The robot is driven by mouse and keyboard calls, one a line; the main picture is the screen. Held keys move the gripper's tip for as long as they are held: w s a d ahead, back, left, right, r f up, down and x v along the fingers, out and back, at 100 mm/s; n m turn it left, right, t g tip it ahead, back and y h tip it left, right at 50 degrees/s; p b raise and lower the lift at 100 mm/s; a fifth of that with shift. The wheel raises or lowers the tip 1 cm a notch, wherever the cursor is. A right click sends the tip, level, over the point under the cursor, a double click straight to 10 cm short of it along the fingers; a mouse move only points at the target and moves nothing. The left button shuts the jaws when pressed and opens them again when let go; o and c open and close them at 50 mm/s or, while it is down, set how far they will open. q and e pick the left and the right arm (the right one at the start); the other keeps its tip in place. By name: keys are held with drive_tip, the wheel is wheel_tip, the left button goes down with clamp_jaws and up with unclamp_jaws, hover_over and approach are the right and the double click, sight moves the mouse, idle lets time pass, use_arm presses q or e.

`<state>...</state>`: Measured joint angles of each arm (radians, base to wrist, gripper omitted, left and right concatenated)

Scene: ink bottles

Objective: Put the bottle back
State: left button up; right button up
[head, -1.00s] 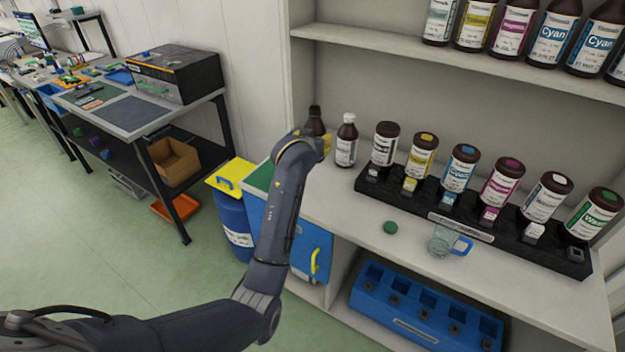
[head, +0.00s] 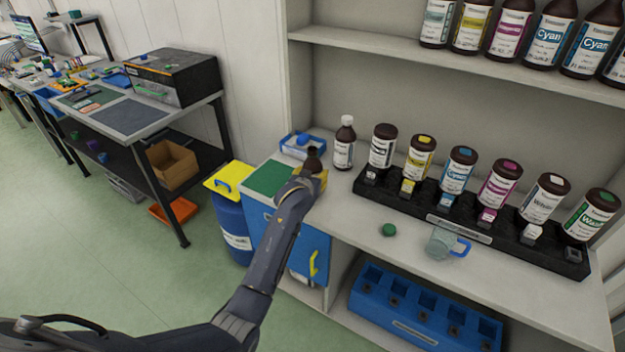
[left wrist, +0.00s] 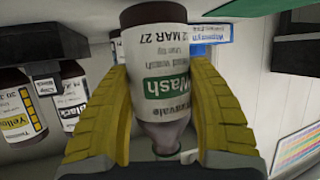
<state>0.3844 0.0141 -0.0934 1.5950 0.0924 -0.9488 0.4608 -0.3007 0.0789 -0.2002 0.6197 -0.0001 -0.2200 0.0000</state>
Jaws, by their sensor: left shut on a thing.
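My left gripper (head: 314,183) is shut on a dark brown bottle (head: 313,160) above the left end of the white counter. The bottle's neck points up in the head view. In the left wrist view the yellow fingers hold the bottle (left wrist: 160,80) from both sides, and its white and green label reads "Wash". Its label text is upside down there. A black rack (head: 480,228) on the counter holds a row of bottles, ending at the right with a green-marked Wash bottle (head: 591,214). My right gripper is not in view.
A white-capped bottle (head: 344,145) stands behind and right of the held bottle. A blue-edged tray (head: 303,146) lies behind it. A green cap (head: 389,229) and a clear beaker (head: 440,243) are in front of the rack. More bottles stand on the upper shelf (head: 450,62).

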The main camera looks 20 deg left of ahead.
use_arm(q)
drive_tip(key=shift+f, duration=0.85)
drive_tip(key=shift+f, duration=0.15)
drive_tip(key=o, duration=1.3)
